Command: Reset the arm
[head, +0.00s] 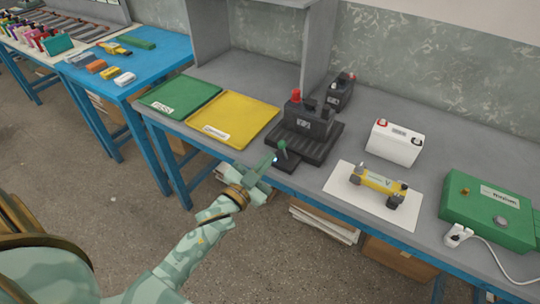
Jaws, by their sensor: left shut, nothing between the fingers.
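My left arm comes in from the lower left. My left gripper (262,166) is shut and empty at the front edge of the grey bench (365,115). Its fingertips are close to a small black block with a green-topped lever (283,158). I cannot tell whether they touch it. Right behind the block, a black device with a red knob (305,115) stands on a black ribbed base. My right gripper is not in view.
A green tray (160,108) and a yellow tray (262,104) lie to the left. A blue table (150,58) adjoins.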

